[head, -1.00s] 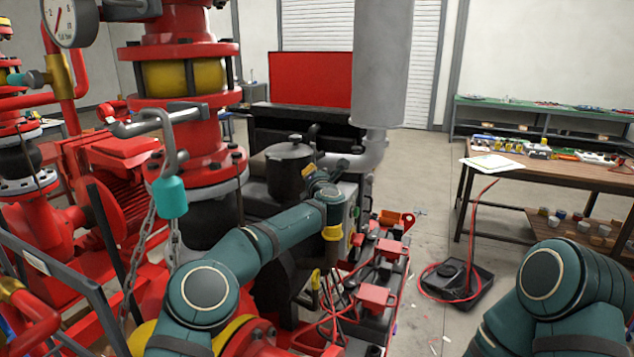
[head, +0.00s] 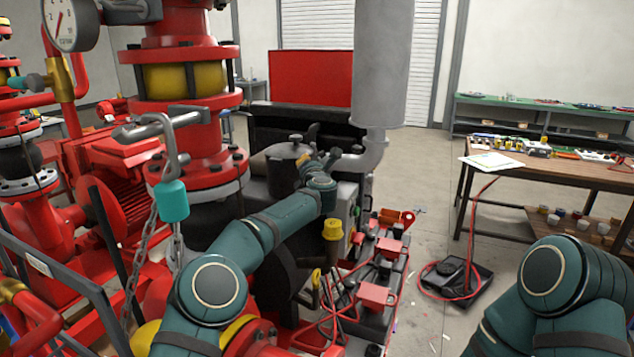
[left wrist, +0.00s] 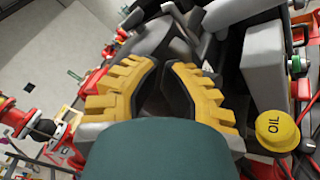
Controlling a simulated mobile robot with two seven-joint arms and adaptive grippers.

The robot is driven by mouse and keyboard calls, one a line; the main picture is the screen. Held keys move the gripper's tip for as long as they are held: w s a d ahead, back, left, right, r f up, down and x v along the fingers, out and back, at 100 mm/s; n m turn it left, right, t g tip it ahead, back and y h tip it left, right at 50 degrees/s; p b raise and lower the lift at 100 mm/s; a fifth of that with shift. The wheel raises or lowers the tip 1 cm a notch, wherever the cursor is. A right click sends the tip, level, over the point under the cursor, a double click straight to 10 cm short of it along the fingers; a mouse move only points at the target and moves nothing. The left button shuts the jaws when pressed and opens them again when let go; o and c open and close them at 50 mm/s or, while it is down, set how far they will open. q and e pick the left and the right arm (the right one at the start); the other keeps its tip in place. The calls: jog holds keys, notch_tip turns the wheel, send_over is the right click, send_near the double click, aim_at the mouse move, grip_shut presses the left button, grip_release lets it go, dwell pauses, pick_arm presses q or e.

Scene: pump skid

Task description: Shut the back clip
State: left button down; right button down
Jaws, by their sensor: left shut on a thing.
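A dark canister with a lid (head: 286,170) stands on the engine behind the red pump. My left gripper (head: 326,158) is at its right side, small and partly hidden behind my own wrist. In the left wrist view my yellow-ribbed left gripper (left wrist: 168,68) is closed in on a dark part at its tips. This part appears to be the back clip, but the fingers hide most of it, so I cannot tell its angle. My right gripper is out of view; only part of my right arm shows at the lower right.
A yellow oil cap (head: 333,229) sits just below my left wrist, and also in the left wrist view (left wrist: 278,130). A grey exhaust pipe (head: 382,70) rises behind. A padlock with a teal body (head: 173,199) and chain hangs left of my forearm. A workbench (head: 540,168) stands right.

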pick_arm(q)
jog(key=shift+w+a+r, duration=0.2)
jog(key=shift+a, duration=0.05)
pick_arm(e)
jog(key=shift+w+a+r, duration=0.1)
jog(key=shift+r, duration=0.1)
pick_arm(q)
jog(key=shift+w+a+r+p, duration=0.15)
jog(key=shift+w+a+p, duration=0.15)
jog(key=shift+w+a, duration=0.1)
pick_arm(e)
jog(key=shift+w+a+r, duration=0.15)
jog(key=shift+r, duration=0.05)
pick_arm(q)
jog(key=shift+s, duration=0.1)
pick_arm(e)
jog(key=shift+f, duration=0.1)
